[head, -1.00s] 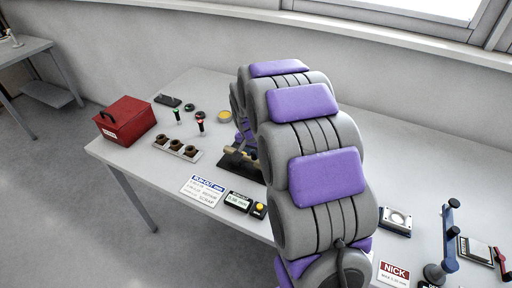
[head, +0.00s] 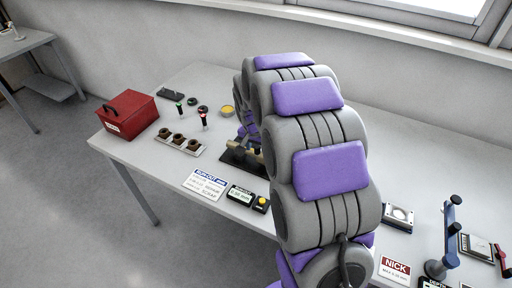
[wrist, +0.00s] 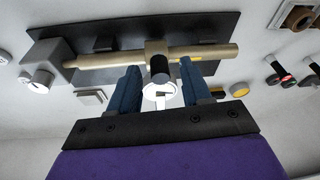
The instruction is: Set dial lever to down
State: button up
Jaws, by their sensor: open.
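In the wrist view, a run-out fixture has a dark base plate (wrist: 110,32) and a brass shaft (wrist: 205,52) running across it from a grey block (wrist: 48,58). A collar at mid-shaft carries a black cylindrical piece (wrist: 159,70), with a white round dial-like part (wrist: 153,103) just below it. I cannot tell for sure which piece is the dial lever. My gripper (wrist: 160,92) is open, its two blue fingers either side of the black piece, with gaps visible. In the head view, the fixture's base plate (head: 238,165) shows partly behind my arm, which hides most of it and my gripper.
A run-out card (head: 205,184), a small readout (head: 240,195) and a yellow button (head: 262,202) sit at the bench's front edge. A red box (head: 130,113) and a tray of brown rings (head: 180,143) stand left. A blue stand (head: 449,235) is at right.

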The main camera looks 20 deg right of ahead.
jog(key=p+v, duration=0.3)
jog(key=v, duration=1.3)
jog(key=shift+a+r, duration=0.2)
jog(key=shift+a, duration=0.1)
jog(key=shift+s, duration=0.1)
jog(key=s+a+f+n+g, duration=0.1)
jog(key=s+a+n, duration=0.2)
jog(key=s, duration=0.8)
jog(key=s+a+f+n+g+y, duration=0.1)
jog(key=s+a+n, duration=0.2)
jog(key=s, duration=0.8)
jog(key=s+a+f+n+g, duration=0.2)
jog(key=s+a, duration=0.2)
jog(key=s, duration=0.7)
jog(key=shift+s+n+y, duration=0.35)
jog(key=shift+n+y, duration=0.05)
